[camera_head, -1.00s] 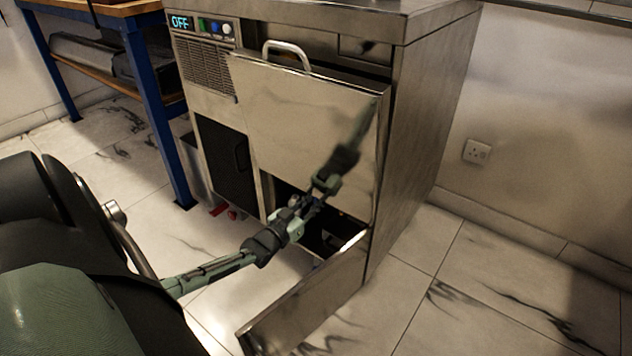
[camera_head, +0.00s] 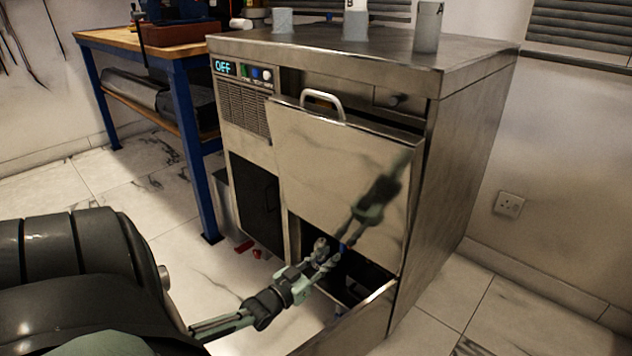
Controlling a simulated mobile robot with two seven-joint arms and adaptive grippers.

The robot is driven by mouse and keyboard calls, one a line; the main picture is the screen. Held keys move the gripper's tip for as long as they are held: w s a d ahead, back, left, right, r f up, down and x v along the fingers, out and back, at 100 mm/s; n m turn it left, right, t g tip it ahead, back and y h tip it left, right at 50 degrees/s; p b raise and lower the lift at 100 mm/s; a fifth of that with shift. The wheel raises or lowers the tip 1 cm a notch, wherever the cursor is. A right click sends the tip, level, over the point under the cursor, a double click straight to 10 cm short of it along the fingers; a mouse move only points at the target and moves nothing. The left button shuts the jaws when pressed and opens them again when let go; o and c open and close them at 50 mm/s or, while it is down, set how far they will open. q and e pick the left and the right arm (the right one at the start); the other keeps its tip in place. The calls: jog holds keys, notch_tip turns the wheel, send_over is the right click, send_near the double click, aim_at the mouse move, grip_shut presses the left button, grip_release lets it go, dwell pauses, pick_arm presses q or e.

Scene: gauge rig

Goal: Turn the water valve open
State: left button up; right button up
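Small red parts (camera_head: 243,246) lie low by the floor, left of the steel machine (camera_head: 470,150). They may belong to the water valve, but they are too small to tell. My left gripper (camera_head: 322,256) is in front of the machine's dark lower opening, under the raised steel panel (camera_head: 345,165). Its fingers are small and dark against the opening, so I cannot tell whether they are apart or closed. A bit of blue (camera_head: 342,247) shows just beside the fingertips. The panel mirrors my arm. My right gripper is out of view.
A lower flap (camera_head: 350,325) sticks out below the opening, close to my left arm. Containers (camera_head: 427,30) stand on the machine's top. A blue-legged workbench (camera_head: 185,120) stands at left. Floor between is clear.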

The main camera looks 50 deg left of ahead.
pick_arm(q)
jog(key=shift+s+d, duration=0.15)
jog(key=shift+s, duration=1.15)
jog(key=shift+s+d, duration=0.15)
jog(key=shift+s, duration=1.15)
